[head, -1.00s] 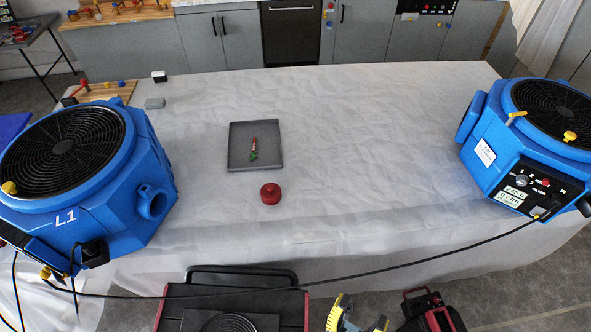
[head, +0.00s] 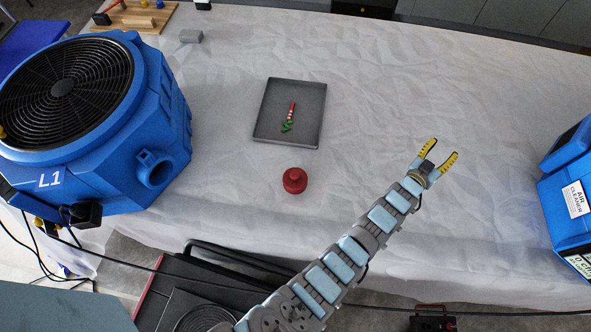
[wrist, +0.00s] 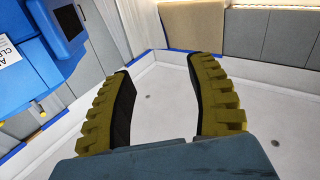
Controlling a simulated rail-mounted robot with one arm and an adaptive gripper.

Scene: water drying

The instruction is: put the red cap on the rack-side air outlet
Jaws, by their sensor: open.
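The red cap (head: 294,181) stands on the white sheet-covered table, just below the grey tray in the head view. The blue machine marked L1 (head: 165,115) is at the left, with a short round outlet (head: 157,171) facing the cap. Another blue machine (head: 572,190), labelled "air cleaner", is cut off at the right edge; part of it shows in the wrist view (wrist: 45,40). I cannot tell which is rack-side. My gripper (head: 444,150) is open and empty, right of the cap and apart from it. The wrist view shows its yellow-padded fingers (wrist: 165,75) spread, with nothing between.
The grey tray (head: 316,137) holds a small red, white and green item (head: 290,115). A black cable (head: 390,309) runs along the front. The table between tray and right machine is clear.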

